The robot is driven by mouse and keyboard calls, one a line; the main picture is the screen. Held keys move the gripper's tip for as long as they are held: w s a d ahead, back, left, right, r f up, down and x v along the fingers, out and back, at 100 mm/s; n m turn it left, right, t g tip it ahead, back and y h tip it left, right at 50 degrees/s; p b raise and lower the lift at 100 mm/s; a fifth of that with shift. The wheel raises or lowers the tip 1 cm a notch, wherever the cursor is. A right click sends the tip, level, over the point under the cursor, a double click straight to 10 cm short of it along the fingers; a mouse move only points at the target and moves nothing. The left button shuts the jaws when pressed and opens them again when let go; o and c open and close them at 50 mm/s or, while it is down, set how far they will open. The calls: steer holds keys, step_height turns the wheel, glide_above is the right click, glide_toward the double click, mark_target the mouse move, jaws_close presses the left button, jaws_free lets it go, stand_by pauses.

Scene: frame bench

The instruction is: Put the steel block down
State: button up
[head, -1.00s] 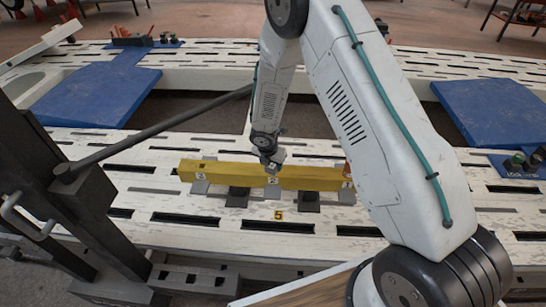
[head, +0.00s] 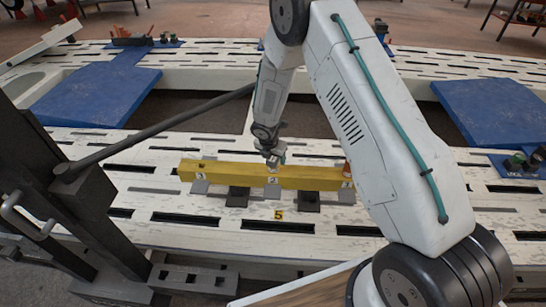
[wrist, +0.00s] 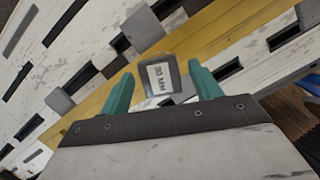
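The steel block (wrist: 160,76), dark grey with a white "30 MM" label, shows in the wrist view between the two teal fingers of my gripper (wrist: 162,84). A narrow gap shows on each side of it, so the fingers look open around it. In the head view my gripper (head: 272,160) is just above the middle of the yellow beam (head: 225,172), near the label 2. The block is too small there to tell clearly from the fingertips. The beam shows behind the block in the wrist view (wrist: 105,105); whether the block rests on it is hidden.
The beam lies on grey and black pads (head: 238,197) on a slotted white frame (head: 210,226). A dark post (head: 50,180) with a slanting rod (head: 160,130) stands at left. An orange item (head: 347,170) is at the beam's right end. Blue panels (head: 95,95) lie farther back.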

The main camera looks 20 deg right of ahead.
mark_target(273, 158)
steer(key=shift+r, duration=0.35)
steer(key=v, duration=0.2)
steer(key=shift+a+r, duration=0.1)
steer(key=shift+r, duration=0.2)
steer(key=s+a, duration=0.9)
steer(key=s+d+r+m, duration=0.3)
steer(key=d+r+m, duration=0.15)
steer(key=r, duration=0.55)
steer(key=s+d+r+m+h, duration=0.15)
steer(key=d+r+m, duration=0.3)
steer(key=r, duration=0.45)
steer(key=s+d+r+m, duration=0.3)
steer(key=r+m, duration=0.2)
steer(key=r, duration=0.5)
steer(key=s+r+m+y, duration=0.1)
steer(key=s+r+m, duration=0.3)
steer(key=s, duration=0.4)
steer(key=s+r+m+y, duration=0.1)
steer(key=s+r+m, duration=0.2)
steer(key=s, duration=0.5)
steer(key=s+r+m+g+y, duration=0.1)
steer(key=s+r+m, duration=0.3)
steer(key=s, duration=0.5)
steer(key=shift+d+r+m+y, duration=0.35)
steer(key=shift+d+m, duration=0.1)
steer(key=shift+m, duration=0.55)
